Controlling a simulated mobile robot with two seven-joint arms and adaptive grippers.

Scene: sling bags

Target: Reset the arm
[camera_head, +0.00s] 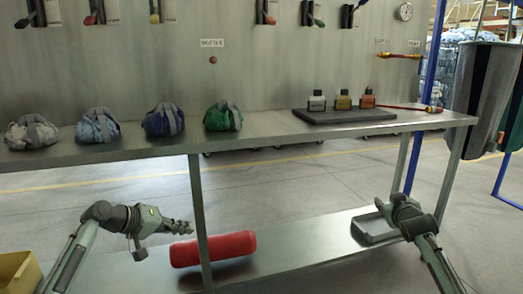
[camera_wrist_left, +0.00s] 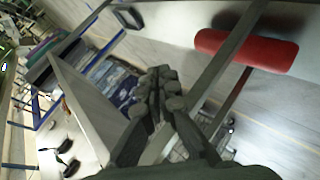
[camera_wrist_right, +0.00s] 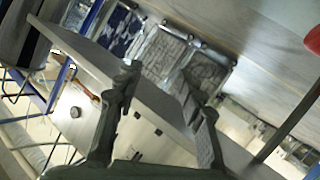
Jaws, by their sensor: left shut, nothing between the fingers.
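My left gripper (camera_head: 180,227) is shut and empty, in front of the table near the lower shelf, left of a table leg. Its closed fingers also show in the left wrist view (camera_wrist_left: 160,80). My right gripper (camera_head: 387,207) is at the right, below the tabletop and in front of the lower shelf. Its fingers stand apart with nothing between them in the right wrist view (camera_wrist_right: 163,82). On the tabletop stand a grey bag (camera_head: 31,133), a light blue bag (camera_head: 97,127), a dark blue bag (camera_head: 163,121) and a green bag (camera_head: 223,117), apart from both grippers.
The metal table (camera_head: 270,136) has a lower shelf (camera_head: 300,240) with a red cylinder (camera_head: 222,248) and a grey frame (camera_head: 368,228). Three bottles stand on a dark mat (camera_head: 343,116). Table legs (camera_head: 200,215) stand near both arms. A yellow bin (camera_head: 20,270) is at lower left.

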